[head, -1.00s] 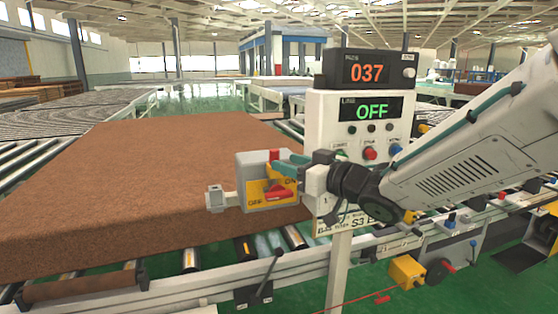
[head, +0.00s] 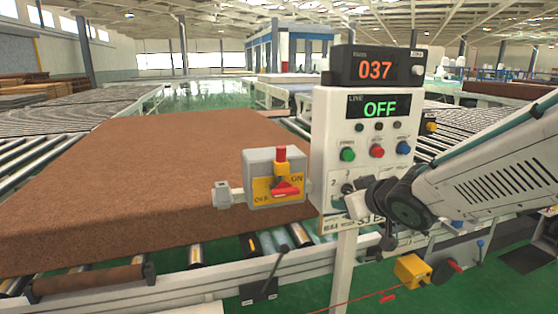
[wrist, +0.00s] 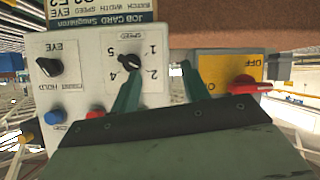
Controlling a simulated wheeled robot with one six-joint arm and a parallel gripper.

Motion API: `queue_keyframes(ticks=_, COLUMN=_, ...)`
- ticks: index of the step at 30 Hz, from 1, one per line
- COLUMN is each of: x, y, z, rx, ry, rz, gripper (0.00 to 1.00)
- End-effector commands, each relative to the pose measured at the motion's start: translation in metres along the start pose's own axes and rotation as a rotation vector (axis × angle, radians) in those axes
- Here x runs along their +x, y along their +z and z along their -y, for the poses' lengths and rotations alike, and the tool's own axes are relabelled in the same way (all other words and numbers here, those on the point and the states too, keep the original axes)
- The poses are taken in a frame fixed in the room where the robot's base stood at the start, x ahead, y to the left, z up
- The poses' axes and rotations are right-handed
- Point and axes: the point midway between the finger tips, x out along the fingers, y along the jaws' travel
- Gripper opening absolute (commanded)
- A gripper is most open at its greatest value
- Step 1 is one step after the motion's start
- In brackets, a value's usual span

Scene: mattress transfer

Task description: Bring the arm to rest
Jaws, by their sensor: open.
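My arm (head: 480,170) reaches in from the right in the head view, its wrist (head: 400,205) in front of the lower part of the control panel. My gripper (wrist: 158,88) is open and empty in the wrist view, its two teal fingers apart in front of the panel face. In the head view the fingers are mostly hidden or too small to tell. The speed knob (wrist: 130,63) shows beside the left finger. The switch box (head: 275,165) with its red handle (head: 286,188) stands left of my gripper and apart from it.
The control panel (head: 330,140) reads 037 and OFF, with green, red and blue buttons. A large brown mattress slab (head: 130,180) lies on the roller conveyor (head: 200,255) at left. A lever (head: 268,275) and a yellow box (head: 412,268) are on the front rail.

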Motion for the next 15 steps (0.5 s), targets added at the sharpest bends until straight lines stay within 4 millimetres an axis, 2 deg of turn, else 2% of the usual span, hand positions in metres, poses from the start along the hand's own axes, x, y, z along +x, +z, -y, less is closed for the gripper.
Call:
queue_keyframes(ticks=3, x=-0.031, y=0.043, z=-0.027, rx=0.038, ry=0.128, rz=0.232, gripper=0.46)
queue_keyframes(ticks=7, x=-0.083, y=0.091, z=-0.038, rx=0.106, ry=0.203, rz=0.5, gripper=0.46)
queue_keyframes(ticks=11, x=-0.146, y=0.131, z=-0.027, rx=0.196, ry=0.202, rz=0.748, gripper=0.46)
queue_keyframes(ticks=15, x=-0.214, y=0.157, z=0.001, rx=0.3, ry=0.135, rz=0.952, gripper=0.46)
